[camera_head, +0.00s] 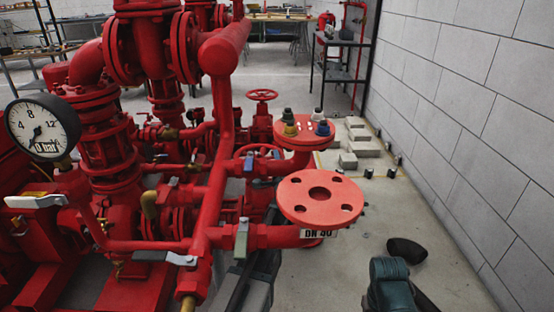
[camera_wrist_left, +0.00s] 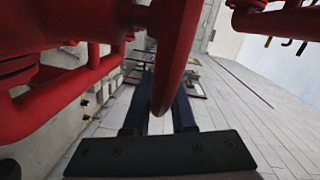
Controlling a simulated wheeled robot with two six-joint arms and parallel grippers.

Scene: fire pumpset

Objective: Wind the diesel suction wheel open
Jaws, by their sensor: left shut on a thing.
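A red handwheel (camera_head: 262,150) sits behind the upright red pipe in the head view, largely hidden by pipework. In the left wrist view a thick red rim (camera_wrist_left: 176,55) runs between the two dark fingers of my left gripper (camera_wrist_left: 163,95). The gripper is shut on this rim, one finger on each side. In the head view my left gripper (camera_head: 266,184) is low beside the wheel, mostly hidden by pipes and the flange. A second red handwheel (camera_head: 262,95) stands farther back, clear of the gripper. My right gripper cannot be made out.
A second flange carries coloured caps (camera_head: 306,130). Lever valves and a pressure gauge (camera_head: 42,128) crowd the left. Grey blocks (camera_head: 350,140) and a black elbow (camera_head: 407,250) lie along the wall (camera_head: 470,110).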

